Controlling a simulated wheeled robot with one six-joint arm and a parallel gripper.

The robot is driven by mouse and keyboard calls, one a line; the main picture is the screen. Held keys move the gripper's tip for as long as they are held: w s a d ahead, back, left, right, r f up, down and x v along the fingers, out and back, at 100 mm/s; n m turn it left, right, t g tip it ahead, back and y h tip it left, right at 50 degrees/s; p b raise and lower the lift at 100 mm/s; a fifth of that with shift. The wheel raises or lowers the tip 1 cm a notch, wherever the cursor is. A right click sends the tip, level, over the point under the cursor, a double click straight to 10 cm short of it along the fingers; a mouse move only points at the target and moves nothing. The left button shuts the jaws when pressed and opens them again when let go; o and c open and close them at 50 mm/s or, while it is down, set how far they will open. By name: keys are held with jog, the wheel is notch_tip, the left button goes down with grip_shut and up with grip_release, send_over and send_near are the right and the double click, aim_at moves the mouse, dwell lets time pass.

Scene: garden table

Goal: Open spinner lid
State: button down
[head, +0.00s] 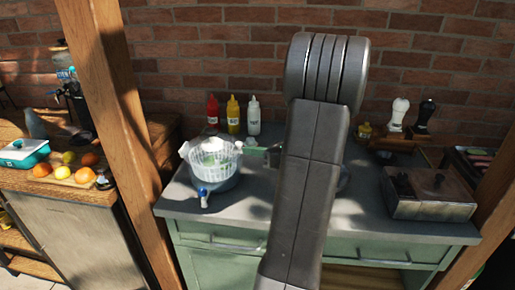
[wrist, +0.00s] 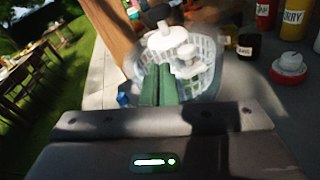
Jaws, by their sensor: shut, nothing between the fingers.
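The salad spinner (head: 211,172) stands on the grey counter, with a pale slotted basket in a bluish bowl. It also shows in the wrist view (wrist: 205,75), ahead of my fingers. A white knobbed part, seemingly its lid (wrist: 168,42), shows at the top of the spinner in the wrist view. I cannot tell whether the lid is seated or raised. My gripper (head: 252,149) has green fingers, which show shut in the wrist view (wrist: 158,70). They point at the spinner and overlap its near rim. In the head view the fingertips are at its upper right edge; contact is unclear.
Red, yellow and white bottles (head: 233,115) stand behind the spinner. A wooden post (head: 105,90) rises to its left.

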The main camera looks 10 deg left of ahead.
aim_at(235, 155)
jog(key=x, duration=0.6)
jog(key=shift+s+p, duration=0.1)
jog(key=shift+p, duration=0.25)
jog(key=shift+w+a+r+p, duration=0.3)
jog(key=shift+w+a+r, duration=0.15)
jog(key=shift+a+r, duration=0.25)
jog(key=shift+w+a+r+p, duration=0.25)
jog(key=shift+w+a+r, duration=0.2)
jog(key=shift+a, duration=0.35)
jog(key=shift+r, duration=0.1)
